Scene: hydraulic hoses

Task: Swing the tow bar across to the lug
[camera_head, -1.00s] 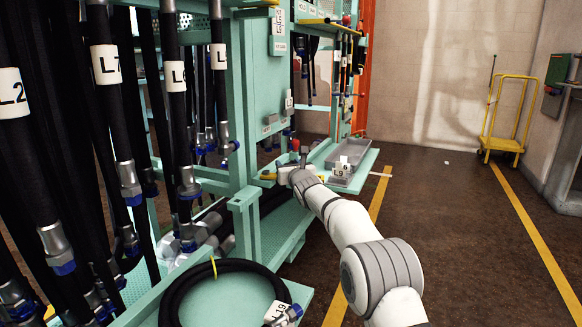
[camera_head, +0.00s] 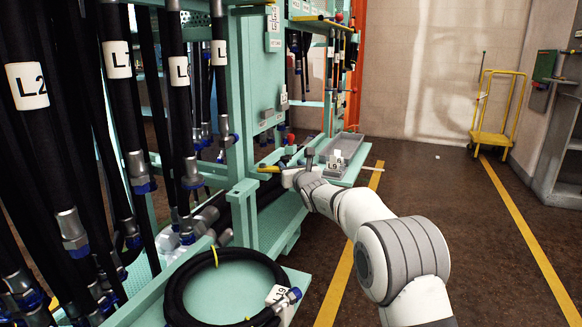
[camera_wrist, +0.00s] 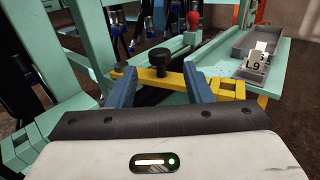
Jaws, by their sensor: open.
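A yellow bar with a black knob, which looks like the tow bar (camera_wrist: 172,80), runs across the wrist view in front of the teal rack. My gripper (camera_wrist: 158,70) is open, with one blue-grey finger on each side of the knob and the middle of the bar. I cannot tell whether the fingers touch it. The bar's right end has a yellow frame-like piece beside the right finger. In the head view the bar's yellow end (camera_head: 268,169) shows just left of my gripper (camera_head: 288,172). I cannot make out the lug for certain.
A red knob (camera_wrist: 194,18) stands behind the bar. A grey tray (camera_head: 345,149) with an L9 tag is on the teal shelf to the right. Hoses hang at left, and a coiled hose (camera_head: 180,300) lies in front. A yellow trolley (camera_head: 490,138) stands beyond open floor.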

